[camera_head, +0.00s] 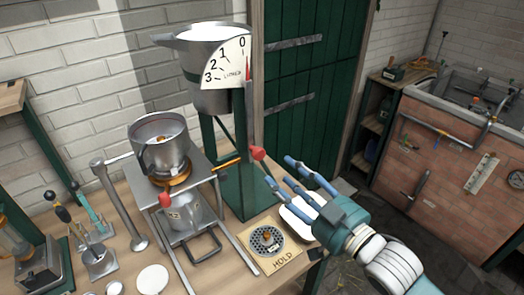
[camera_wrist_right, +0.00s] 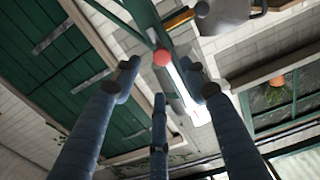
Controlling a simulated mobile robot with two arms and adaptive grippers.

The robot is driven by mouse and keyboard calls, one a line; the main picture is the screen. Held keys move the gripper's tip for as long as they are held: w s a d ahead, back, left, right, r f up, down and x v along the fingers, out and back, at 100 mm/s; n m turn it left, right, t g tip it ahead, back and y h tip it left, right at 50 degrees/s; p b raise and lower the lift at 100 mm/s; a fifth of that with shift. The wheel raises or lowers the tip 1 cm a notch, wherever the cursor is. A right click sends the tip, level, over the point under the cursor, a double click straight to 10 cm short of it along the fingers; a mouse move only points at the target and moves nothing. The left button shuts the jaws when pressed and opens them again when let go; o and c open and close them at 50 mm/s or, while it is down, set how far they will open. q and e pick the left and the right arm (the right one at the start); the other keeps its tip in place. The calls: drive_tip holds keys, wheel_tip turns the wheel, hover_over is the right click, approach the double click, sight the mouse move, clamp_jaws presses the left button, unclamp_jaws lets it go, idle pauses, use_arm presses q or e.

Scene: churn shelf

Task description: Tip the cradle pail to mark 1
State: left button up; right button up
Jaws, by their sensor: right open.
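The cradle pail (camera_head: 205,92) is a grey metal pail with a spout at its left, held on a green stand (camera_head: 234,192). A white dial (camera_head: 226,64) marked 0 to 3 is on its side, and a red pointer (camera_head: 247,68) stands by 0. The pail looks upright. A red knob (camera_head: 257,153) sits low in front of the stand, and it also shows in the right wrist view (camera_wrist_right: 161,57). My right gripper (camera_head: 281,171) is open, its blue fingers pointing at the knob and close to it. Contact is not clear. My left gripper is out of view.
A clear-walled vessel (camera_head: 159,140) stands on a metal frame left of the green stand, above a lower pail (camera_head: 182,214). Several small levers crowd the left. A brick sink unit (camera_head: 430,165) stands right.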

sight(261, 157)
drive_tip(key=p+x, duration=0.3)
drive_tip(key=x, duration=0.7)
drive_tip(key=shift+w+a, duration=0.1)
drive_tip(key=shift+a, duration=0.2)
clamp_jaws()
